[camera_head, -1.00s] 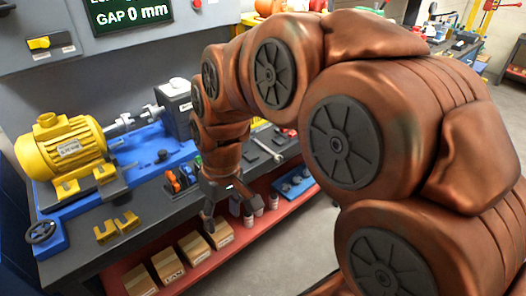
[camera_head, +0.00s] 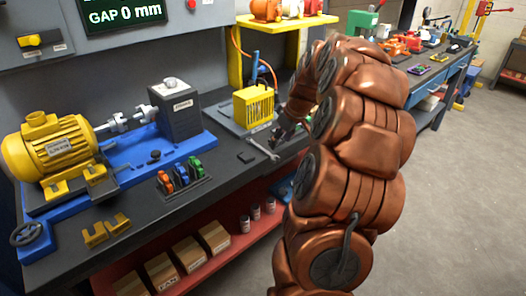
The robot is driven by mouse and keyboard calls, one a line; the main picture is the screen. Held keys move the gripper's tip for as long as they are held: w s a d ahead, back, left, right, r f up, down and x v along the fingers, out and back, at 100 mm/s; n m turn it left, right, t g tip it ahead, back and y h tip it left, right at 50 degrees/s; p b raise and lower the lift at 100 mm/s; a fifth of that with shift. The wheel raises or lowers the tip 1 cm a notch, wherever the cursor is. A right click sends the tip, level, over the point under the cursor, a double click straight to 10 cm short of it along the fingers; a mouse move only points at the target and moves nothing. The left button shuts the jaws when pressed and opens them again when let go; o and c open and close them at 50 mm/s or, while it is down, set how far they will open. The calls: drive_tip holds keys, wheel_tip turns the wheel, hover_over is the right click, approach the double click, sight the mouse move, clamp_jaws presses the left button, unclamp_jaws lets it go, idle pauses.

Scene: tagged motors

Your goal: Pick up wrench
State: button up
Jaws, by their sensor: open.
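The wrench (camera_head: 262,149) is a grey metal tool lying on the dark workbench top near its front edge, in front of a yellow block. My gripper (camera_head: 280,137) is small and dark here, at the end of my copper arm, just right of and above the wrench in the picture. It is open. Its fingers are partly lost against the dark bench, and I cannot tell whether they touch the wrench.
A yellow motor (camera_head: 52,150) on a blue base (camera_head: 140,164) fills the left of the workbench (camera_head: 225,172). Coloured clips (camera_head: 181,174) stand in a rack left of the wrench. The yellow ribbed block (camera_head: 254,106) is close behind it. Boxes and cans sit on the red shelf (camera_head: 228,252) below.

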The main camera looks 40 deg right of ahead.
sight(271, 155)
drive_tip(key=shift+a+p+x, duration=0.15)
drive_tip(key=shift+p+x, duration=0.35)
drive_tip(key=shift+x, duration=1.35)
drive_tip(key=shift+a+p+x, duration=0.1)
drive_tip(key=shift+p+x, duration=0.4)
drive_tip(key=shift+x, duration=1.3)
drive_tip(key=shift+c, duration=0.4)
clamp_jaws()
